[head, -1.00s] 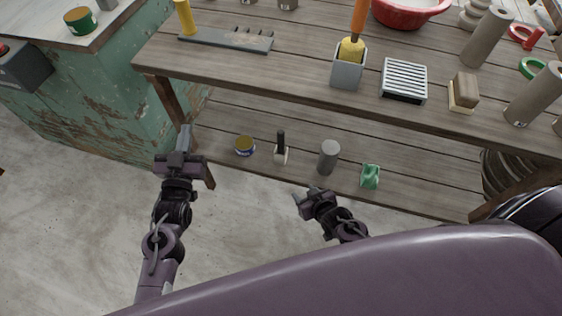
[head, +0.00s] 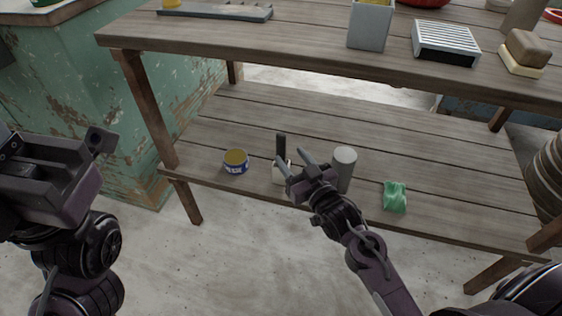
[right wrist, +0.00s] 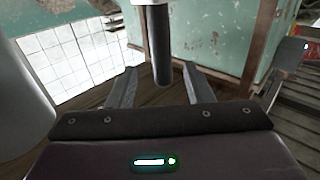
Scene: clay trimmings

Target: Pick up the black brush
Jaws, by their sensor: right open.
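The black brush (head: 281,146) stands upright on the lower shelf, its black handle up and its pale head down. In the right wrist view its dark handle (right wrist: 162,55) shows between and beyond the two fingers. My right gripper (head: 291,157) is open and empty, just in front of and to the right of the brush, its fingers pointing toward it. I cannot tell whether a finger touches it. The right gripper partly hides the brush's pale head. My left gripper (head: 98,142) is large at the left edge, off the shelf; its jaws do not show clearly.
A grey cylinder (head: 344,169) stands close to the right of my right gripper. A blue-and-yellow tin (head: 236,162) is left of the brush. A green crumpled item (head: 395,197) lies farther right. The upper tabletop (head: 300,52) overhangs the lower shelf (head: 440,165).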

